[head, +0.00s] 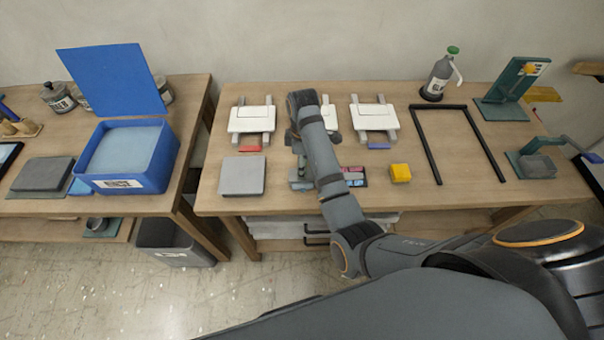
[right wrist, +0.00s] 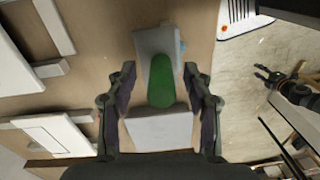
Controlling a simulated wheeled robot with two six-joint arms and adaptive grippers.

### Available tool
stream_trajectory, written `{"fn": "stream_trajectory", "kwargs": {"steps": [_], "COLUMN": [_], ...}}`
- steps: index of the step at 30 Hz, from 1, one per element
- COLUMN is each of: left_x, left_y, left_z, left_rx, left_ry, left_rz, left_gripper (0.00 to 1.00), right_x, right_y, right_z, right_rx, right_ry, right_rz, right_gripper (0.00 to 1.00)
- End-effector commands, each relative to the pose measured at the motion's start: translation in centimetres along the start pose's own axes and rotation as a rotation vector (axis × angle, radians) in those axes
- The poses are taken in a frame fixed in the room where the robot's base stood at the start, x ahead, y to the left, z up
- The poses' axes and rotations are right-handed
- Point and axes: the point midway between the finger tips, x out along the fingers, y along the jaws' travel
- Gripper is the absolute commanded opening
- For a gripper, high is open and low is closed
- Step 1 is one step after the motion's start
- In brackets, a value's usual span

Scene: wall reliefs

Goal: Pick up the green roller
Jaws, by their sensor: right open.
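The green roller (right wrist: 161,82) shows in the right wrist view as a rounded green bar, at the middle between my right gripper's fingers. A pale grey block (right wrist: 153,48) lies beneath or behind it, and a second pale block (right wrist: 160,131) is nearer the wrist. My right gripper (right wrist: 159,70) is open, with one finger on each side of the roller; I see gaps on both sides. I cannot tell its height above the table. In the head view my right arm covers the roller. My left gripper is not in view.
White plates on grey rails (head: 252,119) stand at the back of the table (head: 300,205). A grey block (head: 242,176), a yellow block (head: 400,173), a black frame (head: 431,150) and a pump bottle (head: 438,75) are around. A blue box (head: 130,183) stands on the left table.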

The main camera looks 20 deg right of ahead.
Motion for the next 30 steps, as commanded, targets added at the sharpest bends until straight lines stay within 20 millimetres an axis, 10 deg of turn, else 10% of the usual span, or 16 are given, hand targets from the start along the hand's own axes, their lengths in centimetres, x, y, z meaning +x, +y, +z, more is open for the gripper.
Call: {"fn": "stream_trajectory", "kwargs": {"steps": [5,16,30], "left_x": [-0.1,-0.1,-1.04], "left_y": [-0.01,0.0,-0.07], "left_z": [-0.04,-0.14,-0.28], "left_rx": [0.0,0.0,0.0], "left_ry": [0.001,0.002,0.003], "left_rz": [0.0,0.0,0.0], "left_gripper": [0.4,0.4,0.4], "right_x": [-0.08,-0.08,-0.97], "right_y": [-0.02,-0.03,0.02], "right_z": [0.0,-0.02,-0.06], "right_rx": [0.0,0.0,0.001], "right_ry": [0.0,0.0,0.001], "right_rz": [0.0,-0.001,-0.001], "right_gripper": [0.49,0.0,0.0]}}
